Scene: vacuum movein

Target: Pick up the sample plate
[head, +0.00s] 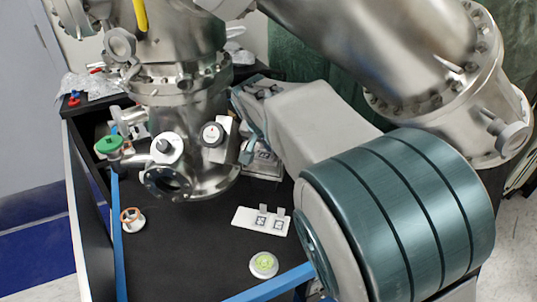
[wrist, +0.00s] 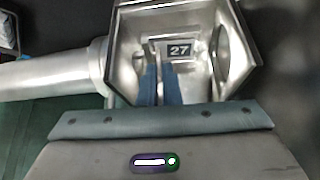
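In the wrist view, my gripper (wrist: 160,70) has two blue-grey fingers reaching into the open metal chamber (wrist: 125,55). A narrow pale gap shows between the fingers; whether something thin is held there is not clear. A small plate marked "27" (wrist: 180,50) is inside the chamber, just beyond and to the right of the fingertips. I cannot tell whether it is the sample plate or touches the fingers. In the head view, my arm hides much of the gripper, which is beside the steel chamber (head: 205,165).
A white holder (head: 243,219) with two small markers lies on the black tabletop (head: 190,245). A round white dish with a yellow-green top (head: 264,265) and a small white cup with an orange ring (head: 132,219) stand nearby. A large steel tube (head: 400,50) crosses the upper right.

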